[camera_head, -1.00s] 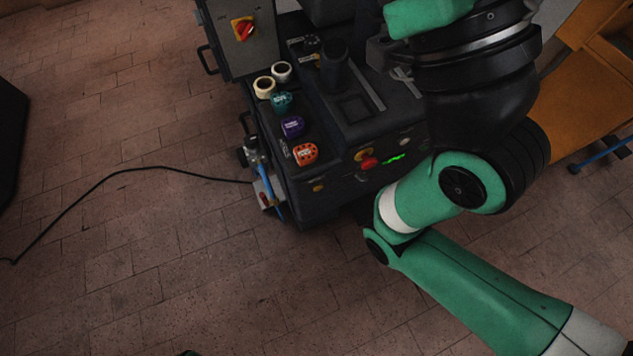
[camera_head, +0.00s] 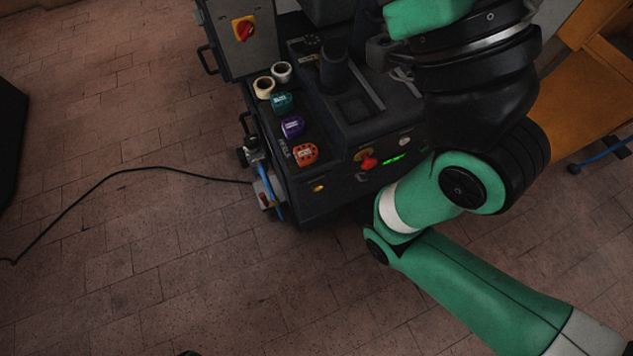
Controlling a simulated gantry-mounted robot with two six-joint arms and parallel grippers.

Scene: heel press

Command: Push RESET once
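The dark heel press (camera_head: 325,205) stands on the tiled floor at the picture's centre. Its front panel carries a red knob (camera_head: 369,162) on a yellow base, a lit green display (camera_head: 394,159) and a pale round button (camera_head: 404,142). The labels are too small to read, so I cannot tell which control is RESET. My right arm (camera_head: 480,285) comes in from the lower right and covers the panel's right side. I cannot make out its gripper's fingers. My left gripper is not in view.
Orange (camera_head: 305,153), purple (camera_head: 292,127) and teal (camera_head: 281,102) blocks and two tape rolls sit on the press top. A grey box with a red switch (camera_head: 243,29) stands behind. A black cable (camera_head: 125,170) crosses the floor. An orange-brown bench (camera_head: 580,105) is at right.

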